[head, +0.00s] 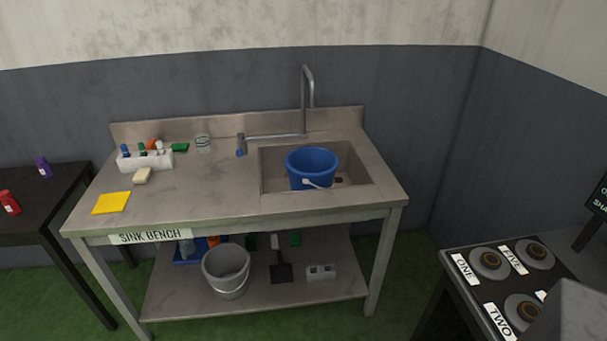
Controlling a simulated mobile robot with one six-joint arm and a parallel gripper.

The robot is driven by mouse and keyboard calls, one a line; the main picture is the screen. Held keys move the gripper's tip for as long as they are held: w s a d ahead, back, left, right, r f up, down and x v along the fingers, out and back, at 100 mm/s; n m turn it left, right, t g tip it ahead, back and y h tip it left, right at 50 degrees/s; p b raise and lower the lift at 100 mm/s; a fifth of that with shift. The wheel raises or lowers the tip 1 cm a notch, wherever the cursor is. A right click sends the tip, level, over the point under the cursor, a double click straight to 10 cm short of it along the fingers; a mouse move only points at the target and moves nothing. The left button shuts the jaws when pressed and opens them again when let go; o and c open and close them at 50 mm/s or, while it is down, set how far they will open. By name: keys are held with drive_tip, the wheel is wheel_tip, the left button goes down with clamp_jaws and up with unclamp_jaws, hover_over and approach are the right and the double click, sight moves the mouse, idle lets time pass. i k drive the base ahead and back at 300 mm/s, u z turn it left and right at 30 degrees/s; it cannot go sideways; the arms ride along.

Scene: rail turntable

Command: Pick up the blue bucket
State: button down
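The blue bucket (309,166) stands upright in the sink basin (362,171) at the right of the metal sink bench (220,190). Its rim rises above the basin edge and its lower part is hidden by the basin's front edge. Its handle (315,184) hangs down at the front with a pale grip. The bucket looks empty inside. My gripper is not in view.
A tall tap (307,95) rises behind the basin. A white caddy (146,160) with bottles, a yellow cloth (111,203) and a sponge (142,176) lie on the left. A grey bucket (227,271) stands on the lower shelf. A table with labelled round pads (489,262) is at right.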

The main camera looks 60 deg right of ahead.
sight(309, 168)
drive_tip(key=u, duration=1.15)
drive_tip(key=k, duration=0.1)
drive_tip(key=z, duration=2.45)
